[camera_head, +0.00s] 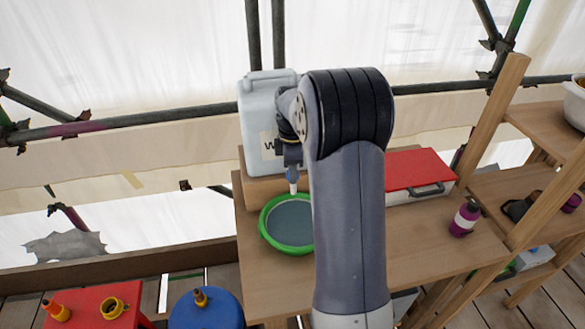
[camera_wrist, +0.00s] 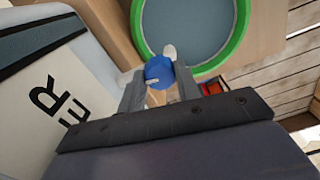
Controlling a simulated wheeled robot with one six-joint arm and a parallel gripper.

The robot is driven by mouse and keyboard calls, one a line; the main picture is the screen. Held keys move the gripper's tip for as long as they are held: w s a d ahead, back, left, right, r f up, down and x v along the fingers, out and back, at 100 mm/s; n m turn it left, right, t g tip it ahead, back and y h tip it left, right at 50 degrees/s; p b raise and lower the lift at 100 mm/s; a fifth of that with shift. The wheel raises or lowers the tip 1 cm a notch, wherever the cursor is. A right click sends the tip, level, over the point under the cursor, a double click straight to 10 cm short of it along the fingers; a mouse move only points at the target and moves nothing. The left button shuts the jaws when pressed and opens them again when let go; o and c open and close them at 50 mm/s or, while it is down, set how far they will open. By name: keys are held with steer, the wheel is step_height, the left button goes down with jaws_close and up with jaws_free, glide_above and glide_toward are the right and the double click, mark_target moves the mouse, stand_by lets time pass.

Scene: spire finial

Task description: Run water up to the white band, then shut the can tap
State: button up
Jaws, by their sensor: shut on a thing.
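A white water can (camera_head: 258,112), partly hidden behind my arm, stands on a wooden block on the bench. Its lettered side also fills the left of the wrist view (camera_wrist: 40,90). The blue tap (camera_wrist: 158,70) with a pale spout sits low on the can, and my gripper (camera_wrist: 160,88) is shut on it. A green bowl (camera_head: 267,234) stands below the spout, its right side hidden by my arm. Grey-blue water (camera_wrist: 190,25) seems to cover its inside.
A red-lidded box (camera_head: 418,168) and a purple bottle (camera_head: 465,219) stand on the bench (camera_head: 430,255) to the right. Wooden shelves rise at far right. A red stool (camera_head: 90,305) and a blue stool (camera_head: 205,312) stand at front left.

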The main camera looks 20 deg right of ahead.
steer(key=shift+n, duration=0.8)
steer(key=o, duration=1)
steer(key=shift+c, duration=0.2)
step_height(320, 180, up, 11)
steer(key=shift+b, duration=0.4)
steer(key=shift+f, duration=0.2)
